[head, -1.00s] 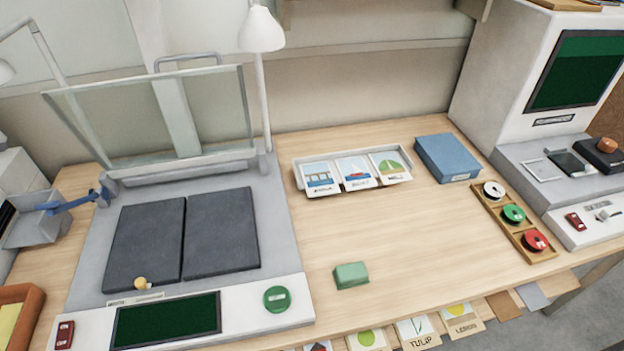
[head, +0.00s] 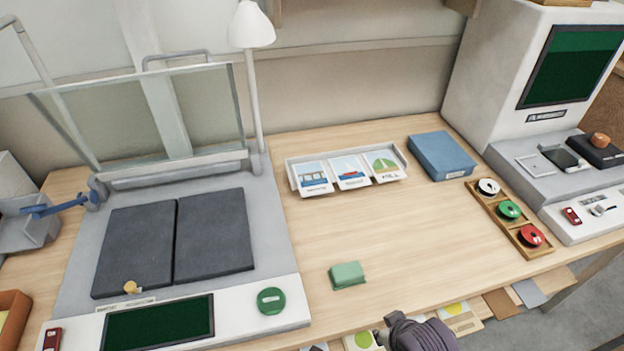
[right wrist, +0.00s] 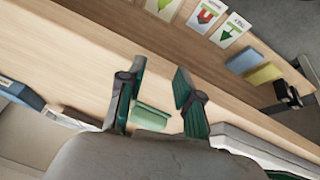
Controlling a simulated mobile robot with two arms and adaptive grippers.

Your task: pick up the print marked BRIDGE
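Three picture prints lie side by side in a pale grey tray (head: 292,177) at the back middle of the table. The left print (head: 313,180) shows a blue, bridge-like picture. The middle print (head: 350,172) shows a red and blue shape, and the right print (head: 385,165) a green hill shape. Their captions are too small to read surely. My right gripper (right wrist: 157,85) is open and empty in the right wrist view. In the head view my right arm enters at the bottom edge, in front of the table and well short of the tray. My left gripper is out of view.
A green block (head: 347,275) lies between my right arm and the tray. A blue box (head: 441,156) and a wooden tray of spools (head: 509,215) stand right; a grey scanner with dark pads (head: 214,233) stands left. Cards (head: 460,318) line the front edge.

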